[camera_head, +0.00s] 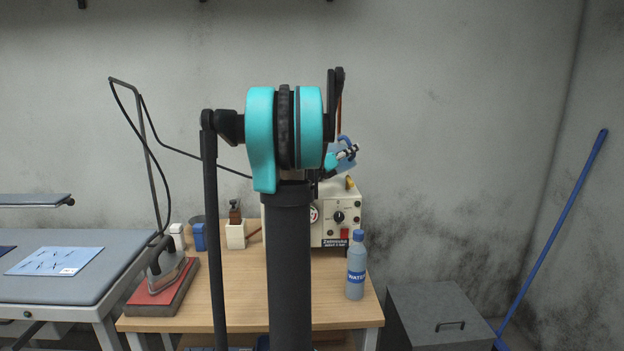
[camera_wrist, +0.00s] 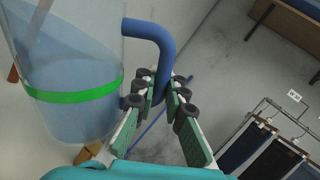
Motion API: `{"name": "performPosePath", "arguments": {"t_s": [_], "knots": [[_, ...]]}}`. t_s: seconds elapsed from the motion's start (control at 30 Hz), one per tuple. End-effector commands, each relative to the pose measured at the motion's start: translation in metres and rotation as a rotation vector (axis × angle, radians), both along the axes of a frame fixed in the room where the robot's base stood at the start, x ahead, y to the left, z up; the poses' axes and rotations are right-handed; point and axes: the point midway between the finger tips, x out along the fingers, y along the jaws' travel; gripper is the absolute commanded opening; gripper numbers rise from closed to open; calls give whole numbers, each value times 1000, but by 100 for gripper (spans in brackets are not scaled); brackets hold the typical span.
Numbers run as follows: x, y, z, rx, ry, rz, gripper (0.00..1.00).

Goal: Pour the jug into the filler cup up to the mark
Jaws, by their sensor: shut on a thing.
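The jug (camera_wrist: 75,110) is a clear vessel with a blue handle (camera_wrist: 152,35) and a green band around it, filling the left of the wrist view. It holds pale bluish liquid and looks tilted in that picture. My gripper (camera_wrist: 160,88) is shut on the handle. In the head view the jug (camera_head: 345,165) shows small and partly hidden behind my arm, above the cream machine (camera_head: 340,215), with my gripper (camera_head: 347,153) beside it. I cannot make out the filler cup for certain; a small yellow part (camera_head: 350,182) sits on the machine's top.
A water bottle (camera_head: 356,265) stands at the right of the wooden table (camera_head: 240,300). An iron (camera_head: 165,270) and small containers (camera_head: 236,232) are at its left. A grey lidded bin (camera_head: 437,310) stands right of the table. My arm hides the middle.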

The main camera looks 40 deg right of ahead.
Motion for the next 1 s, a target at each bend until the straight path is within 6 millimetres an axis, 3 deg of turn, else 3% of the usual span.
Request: {"name": "performPosePath", "arguments": {"t_s": [1.0], "knots": [[10,6,7,-57,90,-11,0]]}}
